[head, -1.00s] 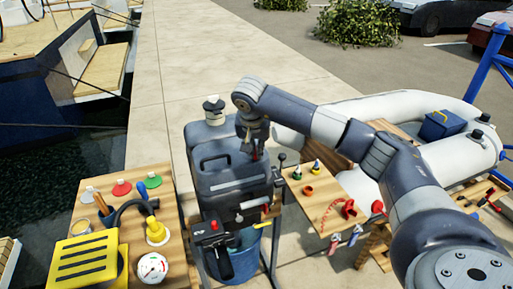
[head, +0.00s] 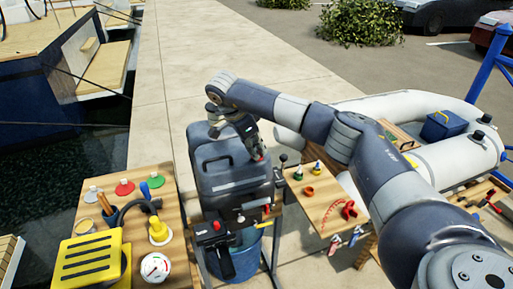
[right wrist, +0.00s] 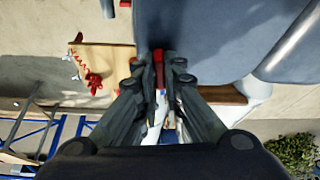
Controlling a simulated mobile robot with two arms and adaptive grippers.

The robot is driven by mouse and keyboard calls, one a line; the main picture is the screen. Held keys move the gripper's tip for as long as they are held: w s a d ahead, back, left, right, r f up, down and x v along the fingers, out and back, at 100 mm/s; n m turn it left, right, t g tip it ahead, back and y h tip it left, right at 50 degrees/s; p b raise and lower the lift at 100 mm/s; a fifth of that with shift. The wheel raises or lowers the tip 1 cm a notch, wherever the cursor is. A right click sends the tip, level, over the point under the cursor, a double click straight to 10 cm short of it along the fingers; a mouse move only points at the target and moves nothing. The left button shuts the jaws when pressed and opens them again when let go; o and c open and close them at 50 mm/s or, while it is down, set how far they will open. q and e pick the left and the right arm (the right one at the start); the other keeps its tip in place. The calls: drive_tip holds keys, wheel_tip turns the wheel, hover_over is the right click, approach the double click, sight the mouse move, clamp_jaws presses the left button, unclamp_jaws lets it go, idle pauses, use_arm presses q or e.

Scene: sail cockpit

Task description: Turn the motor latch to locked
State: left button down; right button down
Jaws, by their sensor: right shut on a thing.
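The outboard motor (head: 228,172) has a dark blue-grey cowl and stands upright in the middle of the head view. My right gripper (head: 257,153) is at the right side of the cowl, tilted, with its fingers pointing down and right. In the right wrist view my right gripper (right wrist: 159,88) is shut on a narrow red piece, the motor latch (right wrist: 158,66), beside the cowl. A bit of red also shows at the fingertips in the head view. The fingers hide most of the latch, so its exact angle cannot be told. My left gripper is not in view.
A wooden table (head: 185,215) with a yellow slotted case (head: 88,262) and a gauge (head: 155,267) is at the left. A small board (head: 318,222) with a red coiled cord (head: 348,210) is right of the motor. A blue bucket (head: 243,258) stands below. A white inflatable boat (head: 385,105) lies behind my arm.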

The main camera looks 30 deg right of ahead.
drive_tip(key=shift+w+m+g, duration=0.1)
drive_tip(key=shift+m+g, duration=0.2)
drive_tip(key=shift+m, duration=0.7)
drive_tip(key=c, duration=1.7)
unclamp_jaws()
drive_tip(key=v, duration=1.2)
drive_tip(key=shift+d, duration=0.15)
